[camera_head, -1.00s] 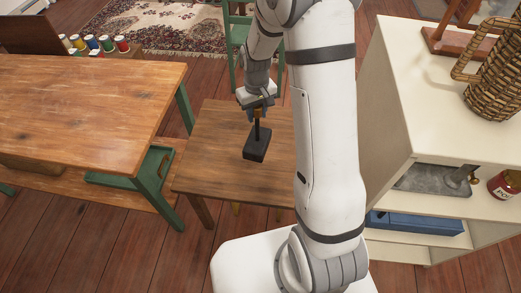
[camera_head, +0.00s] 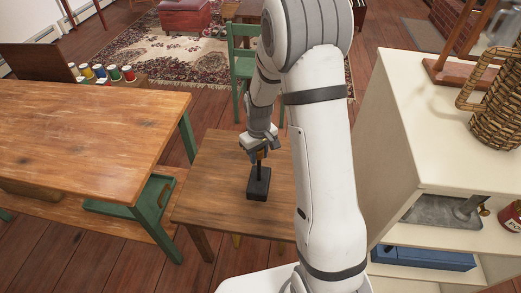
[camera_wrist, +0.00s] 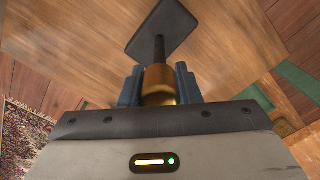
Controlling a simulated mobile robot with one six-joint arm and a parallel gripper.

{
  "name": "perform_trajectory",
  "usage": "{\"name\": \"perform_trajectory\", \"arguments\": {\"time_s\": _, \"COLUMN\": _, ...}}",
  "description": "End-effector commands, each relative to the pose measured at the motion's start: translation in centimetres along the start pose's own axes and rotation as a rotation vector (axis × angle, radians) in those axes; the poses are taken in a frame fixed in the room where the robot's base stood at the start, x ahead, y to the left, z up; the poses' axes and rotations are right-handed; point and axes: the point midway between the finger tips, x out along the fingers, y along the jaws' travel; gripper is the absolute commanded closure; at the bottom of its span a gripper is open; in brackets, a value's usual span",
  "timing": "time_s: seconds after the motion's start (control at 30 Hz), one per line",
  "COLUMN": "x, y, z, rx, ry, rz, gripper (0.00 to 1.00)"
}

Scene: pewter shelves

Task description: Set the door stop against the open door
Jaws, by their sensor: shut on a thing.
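The door stop (camera_head: 258,184) is a black block with a thin dark post and a brass-coloured knob. My gripper (camera_head: 261,152) is shut on its knob, above the small wooden table. In the wrist view my gripper (camera_wrist: 158,84) has its blue fingers on both sides of the brass knob, and the black block of the door stop (camera_wrist: 160,28) points away from me. Whether the block touches the tabletop or hangs just above it I cannot tell. I see no door in these views.
The small wooden table (camera_head: 215,190) is otherwise bare where visible. A larger workbench (camera_head: 80,125) stands left, and a cream shelf unit (camera_head: 455,150) with a wicker basket (camera_head: 493,105) stands close on the right. A green chair (camera_head: 243,62) and a patterned rug (camera_head: 180,50) lie beyond.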

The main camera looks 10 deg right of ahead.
Motion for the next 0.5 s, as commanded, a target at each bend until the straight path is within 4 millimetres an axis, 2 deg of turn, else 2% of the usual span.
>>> {"name": "perform_trajectory", "arguments": {"time_s": 0.2, "x": 2.0, "y": 0.0, "z": -0.1, "rx": 0.0, "ry": 0.002, "rz": 0.001, "gripper": 1.0}}
{"name": "perform_trajectory", "arguments": {"time_s": 0.5, "x": 2.2, "y": 0.0, "z": -0.2, "rx": -0.001, "ry": 0.004, "rz": 0.001, "gripper": 1.0}}
